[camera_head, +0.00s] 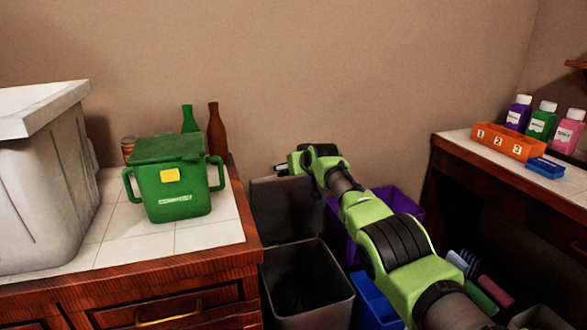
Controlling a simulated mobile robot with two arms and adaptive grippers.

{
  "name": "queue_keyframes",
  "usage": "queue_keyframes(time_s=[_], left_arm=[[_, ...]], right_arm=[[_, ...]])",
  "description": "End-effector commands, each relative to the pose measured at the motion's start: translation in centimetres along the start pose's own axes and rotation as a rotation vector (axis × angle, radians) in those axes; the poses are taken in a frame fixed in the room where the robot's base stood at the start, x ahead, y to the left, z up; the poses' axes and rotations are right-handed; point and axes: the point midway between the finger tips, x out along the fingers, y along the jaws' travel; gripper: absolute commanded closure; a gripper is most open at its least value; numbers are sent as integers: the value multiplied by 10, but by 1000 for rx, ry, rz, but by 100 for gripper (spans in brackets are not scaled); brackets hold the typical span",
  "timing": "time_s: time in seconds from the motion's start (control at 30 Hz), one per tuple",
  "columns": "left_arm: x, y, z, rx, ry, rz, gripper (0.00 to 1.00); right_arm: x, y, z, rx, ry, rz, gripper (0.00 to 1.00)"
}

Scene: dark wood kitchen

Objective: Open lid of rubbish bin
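A dark grey bin (308,310) stands on the floor beside the counter, its top open and its inside dark and apparently empty. A dark panel (283,212), which looks like its lid, stands upright behind the opening. My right arm reaches in from the lower right, and its green and black gripper (288,163) is at the top edge of this panel. Its fingers are mostly hidden and too small to read, so I cannot tell whether they touch or hold the panel. My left gripper is out of view.
The left counter (215,238) holds a large whitish container (40,190), a green compost bin (165,203) and bottles (216,130). Purple (408,199) and blue (372,303) bins stand right of the grey bin, partly behind my arm. A right counter holds bottles and an orange numbered box (510,141).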

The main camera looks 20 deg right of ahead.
Motion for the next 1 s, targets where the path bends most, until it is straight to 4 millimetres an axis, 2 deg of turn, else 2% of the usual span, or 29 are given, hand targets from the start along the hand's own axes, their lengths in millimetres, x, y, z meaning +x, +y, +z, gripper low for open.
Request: queue_keyframes(time_s=[0.03, 0.17, 0.2, 0.23, 0.67, 1.0], left_arm=[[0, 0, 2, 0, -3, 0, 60], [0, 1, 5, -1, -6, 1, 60], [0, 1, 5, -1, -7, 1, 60], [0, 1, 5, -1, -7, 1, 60], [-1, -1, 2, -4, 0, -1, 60], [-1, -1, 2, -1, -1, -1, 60]], right_arm=[[-2, 0, -8, 1, 14, 0, 69], [-2, 0, -8, 1, 14, 0, 69], [-2, 0, -8, 1, 14, 0, 23], [-2, 0, -8, 1, 14, 0, 15], [-1, 0, -2, 0, 4, 0, 14], [-13, 2, -2, 0, 4, -1, 14]])
